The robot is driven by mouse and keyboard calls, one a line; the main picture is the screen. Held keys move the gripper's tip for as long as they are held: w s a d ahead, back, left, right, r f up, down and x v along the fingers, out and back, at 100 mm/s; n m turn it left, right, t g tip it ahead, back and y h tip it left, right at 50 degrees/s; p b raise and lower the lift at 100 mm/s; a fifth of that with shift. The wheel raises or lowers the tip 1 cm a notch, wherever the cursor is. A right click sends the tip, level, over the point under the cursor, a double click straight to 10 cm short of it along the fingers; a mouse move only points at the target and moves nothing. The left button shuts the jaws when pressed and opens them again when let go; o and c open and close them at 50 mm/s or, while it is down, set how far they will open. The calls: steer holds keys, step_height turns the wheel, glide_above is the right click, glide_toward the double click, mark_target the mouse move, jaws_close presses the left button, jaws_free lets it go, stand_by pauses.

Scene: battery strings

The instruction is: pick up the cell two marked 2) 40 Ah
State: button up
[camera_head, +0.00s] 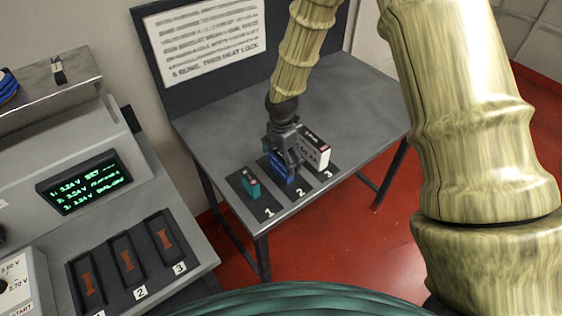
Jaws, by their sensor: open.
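The blue cell (284,174) stands on the dark pad marked 2 on the grey table (345,108). My gripper (285,160) is open and low over this cell, hiding its top and part of its body. I cannot tell whether the fingers touch it. The 40 Ah marking cannot be read here. A teal cell (250,186) stands on pad 1 to the left. A white cell with a dark top (314,147) stands on pad 3, close to the right of my gripper.
A bench at the left has a screen (85,183) with green readings and several numbered slots (127,260), none holding a cell in view. A sign board (205,40) stands behind the table. The table's right half is clear.

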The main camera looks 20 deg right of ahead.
steer(key=shift+f+p, duration=0.45)
steer(key=shift+f, duration=0.9)
steer(key=c, duration=1.2)
steer(key=shift+r, duration=0.1)
